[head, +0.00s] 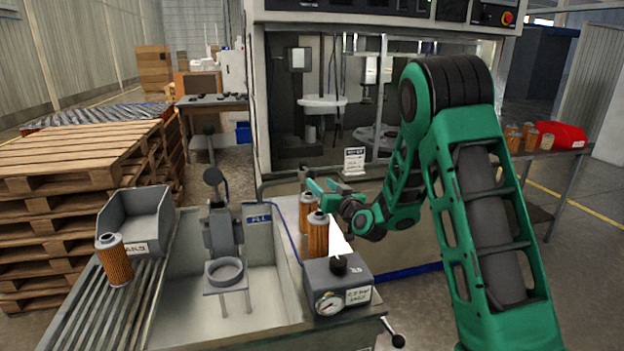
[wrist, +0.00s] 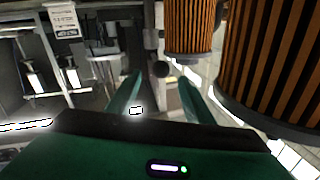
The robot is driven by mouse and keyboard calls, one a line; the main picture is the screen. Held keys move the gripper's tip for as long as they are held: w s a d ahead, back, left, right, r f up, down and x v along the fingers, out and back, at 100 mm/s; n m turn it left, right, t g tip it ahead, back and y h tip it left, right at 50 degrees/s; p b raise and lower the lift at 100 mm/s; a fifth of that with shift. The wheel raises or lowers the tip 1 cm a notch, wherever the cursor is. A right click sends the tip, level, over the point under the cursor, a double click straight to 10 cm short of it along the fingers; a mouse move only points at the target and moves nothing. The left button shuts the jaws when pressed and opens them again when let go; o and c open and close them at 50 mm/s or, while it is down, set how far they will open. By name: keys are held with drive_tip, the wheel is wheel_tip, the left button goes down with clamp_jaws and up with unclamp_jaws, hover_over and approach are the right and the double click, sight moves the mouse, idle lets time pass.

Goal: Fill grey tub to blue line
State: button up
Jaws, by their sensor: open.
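The grey tub (head: 180,313) stands in the front left of the head view. Its floor looks pale and bare; I cannot make out any water in it. A blue label reading FILL (head: 258,219) is on its back wall, and a thin blue strip runs along its right side. A grey upright fixture with a round black knob (head: 213,177) stands at the back of the tub, above a ring holder (head: 225,271). My gripper (head: 314,186) is right of the tub, above the pleated orange cartridges. In the wrist view my gripper (wrist: 160,92) is open, with nothing between its fingers.
Two orange cartridges (head: 318,238) stand on the ledge under my gripper; one looms close in the wrist view (wrist: 275,60). A gauge box (head: 338,285) is in front of them. Another cartridge (head: 113,260) stands on the ribbed rack beside a grey bin (head: 140,220). A machine cabinet is behind.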

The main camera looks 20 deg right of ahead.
sight(313, 178)
drive_tip(key=w, duration=0.2)
drive_tip(key=w+a, duration=0.1)
drive_tip(key=w, duration=0.5)
drive_tip(key=shift+a, duration=0.35)
drive_tip(key=shift+c, duration=0.2)
